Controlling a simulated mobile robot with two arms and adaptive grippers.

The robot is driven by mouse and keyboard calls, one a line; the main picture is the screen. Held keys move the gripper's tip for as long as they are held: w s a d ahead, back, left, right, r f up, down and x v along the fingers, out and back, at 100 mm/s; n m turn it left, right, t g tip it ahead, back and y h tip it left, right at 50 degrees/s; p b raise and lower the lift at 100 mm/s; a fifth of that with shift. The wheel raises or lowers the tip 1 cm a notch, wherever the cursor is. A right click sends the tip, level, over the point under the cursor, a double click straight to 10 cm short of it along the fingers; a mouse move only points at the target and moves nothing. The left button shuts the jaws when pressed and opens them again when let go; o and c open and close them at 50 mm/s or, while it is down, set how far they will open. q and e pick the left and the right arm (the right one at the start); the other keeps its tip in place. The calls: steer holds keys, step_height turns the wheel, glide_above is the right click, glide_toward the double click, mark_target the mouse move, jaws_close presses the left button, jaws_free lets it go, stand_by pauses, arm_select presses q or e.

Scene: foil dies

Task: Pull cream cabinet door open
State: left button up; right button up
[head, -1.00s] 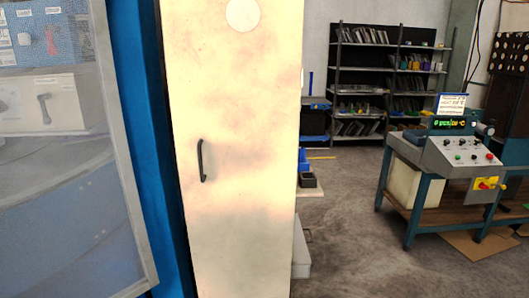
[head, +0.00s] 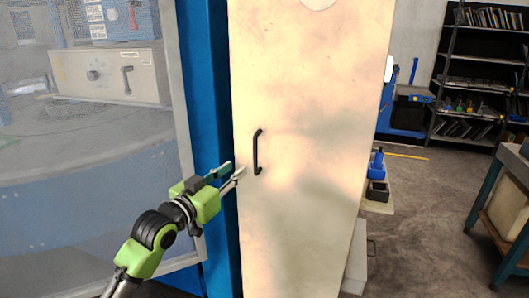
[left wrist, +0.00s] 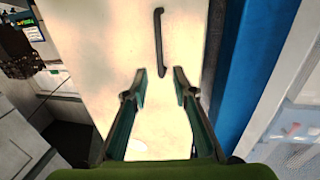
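The cream cabinet door (head: 310,215) stands upright in the middle of the head view and looks closed. Its black bar handle (head: 257,152) is vertical, near the door's left edge. My left gripper (head: 236,170) is green with dark fingers and is just left of the handle's lower end, apart from it. In the left wrist view the two fingers (left wrist: 160,84) are spread with nothing between them. The handle (left wrist: 159,42) shows ahead of the fingertips there, against the cream door (left wrist: 115,45). My right gripper is not in view.
A blue post (head: 205,90) and a mesh-panelled enclosure (head: 90,180) stand left of the door, close to my left arm. Shelves (head: 475,85) stand at the back right, and a workbench (head: 505,210) is at the right edge. Grey floor (head: 420,240) lies open between.

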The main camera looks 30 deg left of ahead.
arm_select(q)
steer(key=p, duration=0.2)
glide_above(256, 170)
steer(key=shift+w+a, duration=0.15)
steer(key=shift+a, duration=0.1)
steer(key=shift+w, duration=0.15)
jaws_close()
